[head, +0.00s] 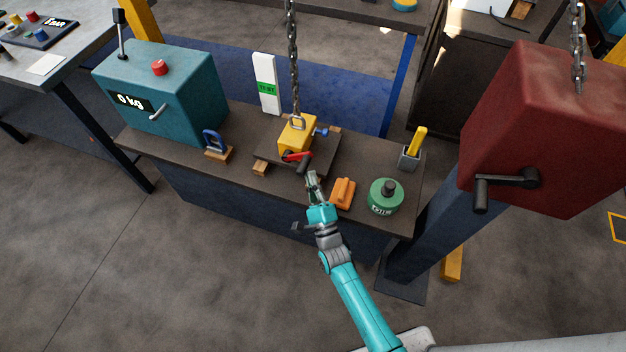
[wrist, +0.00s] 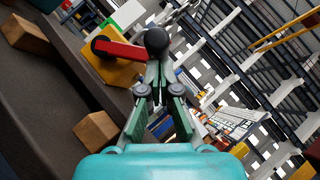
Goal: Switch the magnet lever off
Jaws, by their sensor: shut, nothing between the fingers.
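The yellow lifting magnet (head: 294,136) sits on a dark plate (head: 329,153) on the bench and hangs from a chain. It also shows in the wrist view (wrist: 124,73). Its red lever (head: 294,156) is on the side facing me; in the wrist view the red arm (wrist: 122,50) runs from a dark pivot at left to a black knob (wrist: 156,41) at right. My gripper (head: 312,176) is shut and empty, just in front of the lever end. In the wrist view its fingertips (wrist: 153,72) are right by the knob; I cannot tell whether they touch.
Wooden blocks (head: 260,168) support the plate. An orange block (head: 342,193) and a green weight (head: 385,196) stand close right of my gripper. A blue clamp (head: 213,140) and a teal box (head: 160,92) stand left. The chain (head: 293,60) rises above the magnet.

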